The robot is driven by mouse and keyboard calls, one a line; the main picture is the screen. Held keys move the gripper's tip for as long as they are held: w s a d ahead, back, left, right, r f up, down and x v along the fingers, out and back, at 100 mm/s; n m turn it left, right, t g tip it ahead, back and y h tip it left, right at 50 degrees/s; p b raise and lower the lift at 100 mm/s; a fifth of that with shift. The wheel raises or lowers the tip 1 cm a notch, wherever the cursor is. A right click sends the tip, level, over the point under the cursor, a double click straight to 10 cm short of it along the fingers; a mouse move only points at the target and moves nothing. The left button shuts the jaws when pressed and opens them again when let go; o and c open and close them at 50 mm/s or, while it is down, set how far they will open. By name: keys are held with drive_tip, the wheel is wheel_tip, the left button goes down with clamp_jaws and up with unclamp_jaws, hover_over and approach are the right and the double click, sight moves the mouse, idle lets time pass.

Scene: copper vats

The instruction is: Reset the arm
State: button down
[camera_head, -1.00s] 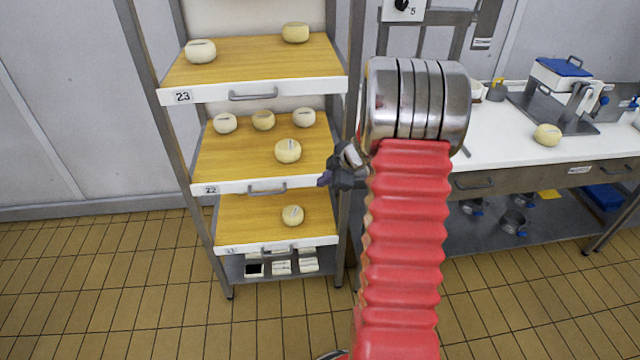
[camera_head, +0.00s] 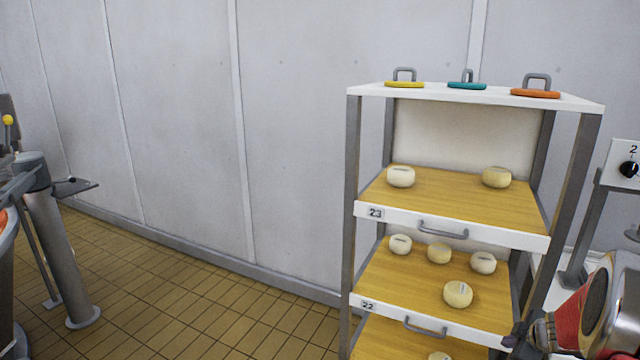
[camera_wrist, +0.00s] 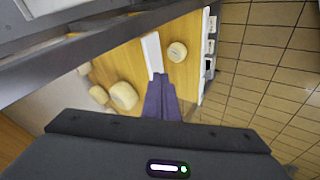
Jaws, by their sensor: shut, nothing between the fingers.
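My arm with its red sleeve shows in the lower right corner of the head view. My gripper (camera_head: 512,342) is partly visible there as a dark shape in front of the rack's right side. In the wrist view my gripper's two purple fingers (camera_wrist: 162,82) are together, with nothing between them. They point toward the rack shelves and overlap a white shelf edge (camera_wrist: 152,52) in the picture. A round cheese (camera_wrist: 177,51) lies just beyond the fingertips, apart from them.
The rack (camera_head: 472,97) holds pale cheeses on wooden shelves numbered 23 and 22. Yellow (camera_head: 404,85), teal (camera_head: 467,86) and orange (camera_head: 535,93) handled discs sit on its top. A metal stand (camera_head: 62,250) is at the left. Tiled floor (camera_head: 180,290) between is clear.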

drive_tip(key=s+d+r+m+g+h, duration=0.1)
drive_tip(key=s+d+r+m+h, duration=0.3)
drive_tip(key=s+r+m, duration=0.1)
drive_tip(key=s+a+r+m+g+h, duration=0.1)
drive_tip(key=s+a+r+m+g, duration=0.25)
drive_tip(key=s+a, duration=0.2)
drive_tip(key=s+a+r+y, duration=0.2)
drive_tip(key=s+a+r, duration=0.2)
drive_tip(key=a, duration=0.8)
drive_tip(key=s+a+r+t+y, duration=0.1)
drive_tip(key=s+a+r+y, duration=0.1)
drive_tip(key=s+a+r, duration=0.2)
drive_tip(key=s+a+r+m+t+y, duration=0.1)
drive_tip(key=s+a+r, duration=0.3)
drive_tip(key=s+a, duration=0.5)
drive_tip(key=a+y, duration=0.1)
drive_tip(key=a, duration=1)
drive_tip(key=shift+t, duration=0.25)
